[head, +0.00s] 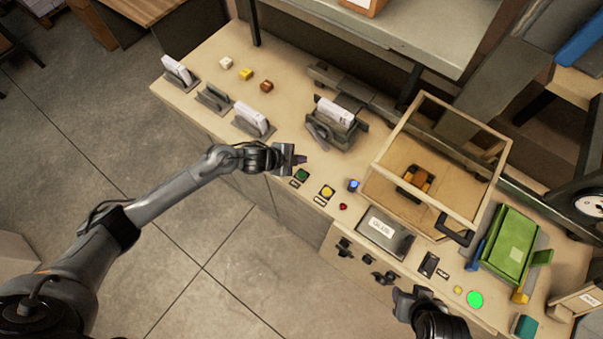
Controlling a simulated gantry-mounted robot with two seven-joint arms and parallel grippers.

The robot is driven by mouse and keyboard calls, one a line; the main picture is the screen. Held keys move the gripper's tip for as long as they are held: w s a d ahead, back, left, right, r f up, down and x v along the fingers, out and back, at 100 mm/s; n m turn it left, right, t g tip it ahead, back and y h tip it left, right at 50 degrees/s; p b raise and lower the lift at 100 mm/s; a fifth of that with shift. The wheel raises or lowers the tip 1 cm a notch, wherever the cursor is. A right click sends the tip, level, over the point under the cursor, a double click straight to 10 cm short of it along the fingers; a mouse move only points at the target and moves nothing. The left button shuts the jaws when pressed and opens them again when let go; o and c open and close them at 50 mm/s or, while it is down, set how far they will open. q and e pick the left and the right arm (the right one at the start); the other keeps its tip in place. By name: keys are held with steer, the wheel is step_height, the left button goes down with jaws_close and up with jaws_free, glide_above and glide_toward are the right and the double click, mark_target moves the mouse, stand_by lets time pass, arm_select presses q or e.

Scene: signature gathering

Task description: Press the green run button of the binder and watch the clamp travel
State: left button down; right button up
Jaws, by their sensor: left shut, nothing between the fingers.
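A green button (302,175) sits on the bench's front edge, with a small label beside it. My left gripper (299,159) is shut and empty, just above and behind this button in the picture; I cannot tell whether it touches anything. A clamp (322,132) stands farther back on a dark rail, with a white block of pages (336,113) upright in it. A larger bright green disc (475,299) is on the bench at the lower right. My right gripper (408,296) is at the bottom edge, partly cut off, its fingers unclear.
Yellow (327,191), blue (353,185) and red (343,207) buttons are right of the green one. A clear-sided guard box (440,160) stands behind the glue unit (386,231). Page blocks in holders (253,121) and small coloured cubes (246,74) occupy the left bench.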

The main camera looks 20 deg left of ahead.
arm_select(q)
steer(key=shift+f, duration=0.1)
steer(key=b, duration=0.7)
glide_above(300, 176)
step_height(300, 176, down, 7)
steer(key=shift+f, duration=0.1)
steer(key=shift+f+b, duration=0.45)
steer(key=shift+f, duration=0.3)
stand_by(0.8)
steer(key=shift+f, duration=0.15)
stand_by(0.4)
